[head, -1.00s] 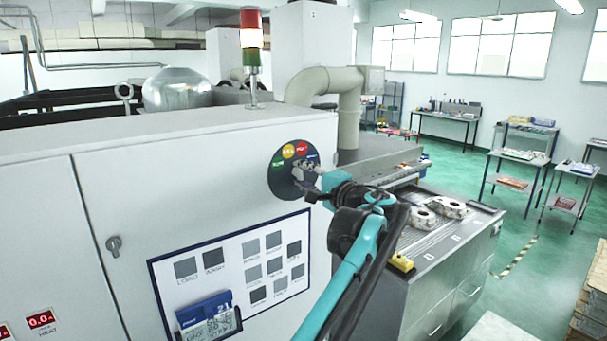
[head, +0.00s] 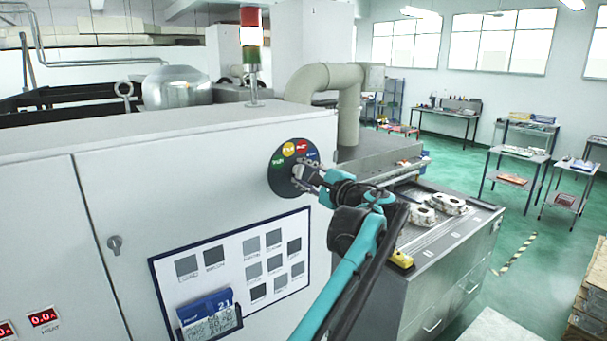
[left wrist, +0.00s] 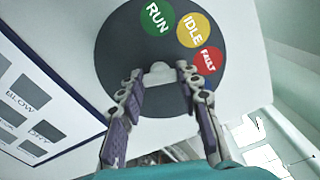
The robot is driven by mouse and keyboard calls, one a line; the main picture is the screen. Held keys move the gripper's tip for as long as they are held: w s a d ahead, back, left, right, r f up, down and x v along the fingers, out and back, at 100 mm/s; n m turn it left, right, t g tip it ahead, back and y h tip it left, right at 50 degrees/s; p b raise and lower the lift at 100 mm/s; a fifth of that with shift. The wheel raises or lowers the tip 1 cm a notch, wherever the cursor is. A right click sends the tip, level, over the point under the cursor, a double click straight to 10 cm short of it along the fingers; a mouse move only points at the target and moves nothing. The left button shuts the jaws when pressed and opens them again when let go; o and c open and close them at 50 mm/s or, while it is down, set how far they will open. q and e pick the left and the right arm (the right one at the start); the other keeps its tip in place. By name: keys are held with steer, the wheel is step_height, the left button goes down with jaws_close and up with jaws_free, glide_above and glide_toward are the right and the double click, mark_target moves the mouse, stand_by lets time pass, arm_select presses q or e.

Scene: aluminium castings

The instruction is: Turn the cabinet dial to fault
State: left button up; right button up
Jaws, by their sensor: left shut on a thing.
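The dial's round dark plate (head: 276,178) is on the white cabinet front (head: 200,150). It bears a green RUN mark (left wrist: 156,18), a yellow IDLE mark (left wrist: 193,30) and a red FAULT mark (left wrist: 208,61). A blue mark (head: 312,155) also shows in the head view. My left gripper (head: 300,174) is at the plate. In the left wrist view its two fingers are on either side of the pale dial knob (left wrist: 159,74), shut on it. The fingers partly hide the knob, and I cannot tell which mark it points at. My right gripper is not in view.
A grey bench (head: 445,240) with castings (head: 447,204) stands right of the cabinet.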

arm_select(q)
steer(key=o, duration=1.2)
steer(key=shift+c, duration=0.2)
steer(key=v, duration=1.2)
